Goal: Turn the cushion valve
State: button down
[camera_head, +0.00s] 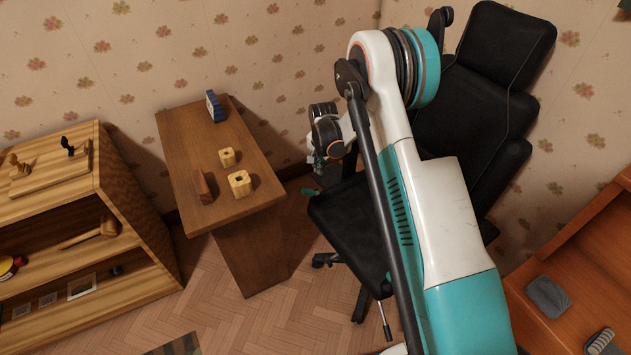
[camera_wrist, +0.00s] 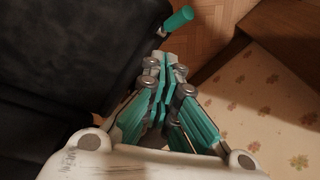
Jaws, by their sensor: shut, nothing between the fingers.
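The black office chair (camera_head: 345,218) stands in the middle of the head view, partly hidden by my arm. A small green knob or lever (camera_head: 308,191), likely the cushion valve, sticks out at the left edge of its seat. It also shows as a teal cylinder on a thin stem in the wrist view (camera_wrist: 178,20), beside the black seat cushion (camera_wrist: 70,60). My gripper (camera_wrist: 167,58) is shut and empty. Its tips point toward the knob and appear apart from it. In the head view the gripper is over the seat's left side, and its tips are hard to make out.
A brown side table (camera_head: 185,140) with small wooden blocks and a blue box (camera_head: 215,106) stands left of the chair. A wooden shelf (camera_head: 100,205) is at the far left. A reddish-brown desk (camera_head: 600,245) is at right. Open parquet floor (camera_head: 210,310) lies in front.

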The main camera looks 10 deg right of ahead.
jog(key=d+r+m, duration=0.1)
jog(key=m, duration=0.4)
jog(key=b, duration=0.4)
send_near(310, 192)
jog(key=shift+m+g+y, duration=0.3)
jog(key=shift+m, duration=0.1)
jog(key=w+d+f, duration=0.2)
jog(key=d, duration=0.1)
jog(key=w+d+f, duration=0.1)
jog(key=d+f, duration=0.1)
jog(key=shift+d, duration=0.2)
jog(key=shift+s+a+f, duration=0.1)
jog(key=shift+a+f, duration=0.6)
jog(key=shift+a, duration=0.2)
jog(key=shift+a+f+b, duration=0.4)
jog(key=shift+a+b, duration=0.1)
